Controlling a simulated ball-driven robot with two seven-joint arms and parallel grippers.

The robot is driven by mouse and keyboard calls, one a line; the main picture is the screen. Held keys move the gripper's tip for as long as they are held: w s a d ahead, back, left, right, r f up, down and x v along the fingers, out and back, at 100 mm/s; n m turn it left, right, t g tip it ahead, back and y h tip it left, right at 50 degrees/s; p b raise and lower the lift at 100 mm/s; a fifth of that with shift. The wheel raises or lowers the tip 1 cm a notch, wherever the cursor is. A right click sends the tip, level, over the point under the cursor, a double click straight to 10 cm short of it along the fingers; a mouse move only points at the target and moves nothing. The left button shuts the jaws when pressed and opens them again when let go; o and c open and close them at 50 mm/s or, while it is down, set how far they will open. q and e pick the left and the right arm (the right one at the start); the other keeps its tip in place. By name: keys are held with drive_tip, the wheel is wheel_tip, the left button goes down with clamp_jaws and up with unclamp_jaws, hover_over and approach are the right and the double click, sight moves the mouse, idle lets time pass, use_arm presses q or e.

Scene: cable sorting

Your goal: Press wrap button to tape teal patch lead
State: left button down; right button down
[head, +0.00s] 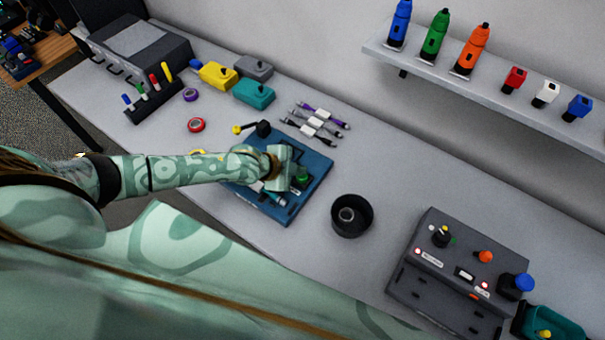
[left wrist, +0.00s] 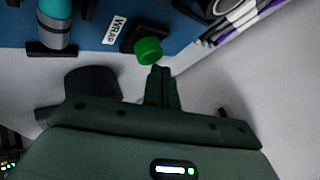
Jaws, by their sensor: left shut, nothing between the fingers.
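The green wrap button (head: 303,174) stands on the blue board (head: 313,189), beside my left gripper (head: 282,181). In the left wrist view the button (left wrist: 147,50) sits on a dark base next to a WRAP label (left wrist: 115,31). My left gripper's shut fingers (left wrist: 158,73) hold nothing, and their tips appear right at the button's edge. I cannot tell whether they touch or press it. The teal lead (left wrist: 55,28) shows at the upper left of the wrist view, crossed by a grey band. In the head view my arm and gripper hide part of the board. My right gripper is not in view.
Several bundled leads (head: 315,123) lie behind the board. A black round cup (head: 352,216) stands to its right, then a dark control box (head: 455,275). Tape rolls, a teal box (head: 254,93) and a pen rack (head: 153,98) are at the left. A shelf (head: 490,90) hangs above.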

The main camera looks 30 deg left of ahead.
sight(298, 177)
use_arm(q)
drive_tip(key=shift+f+b, duration=0.3)
drive_tip(key=shift+f, duration=0.2)
idle(0.3)
drive_tip(key=shift+r, duration=0.1)
drive_tip(key=shift+r+p, duration=0.95)
drive_tip(key=shift+p, duration=0.1)
wheel_tip(298, 177, up, 6)
drive_tip(key=p, duration=0.6)
idle(0.3)
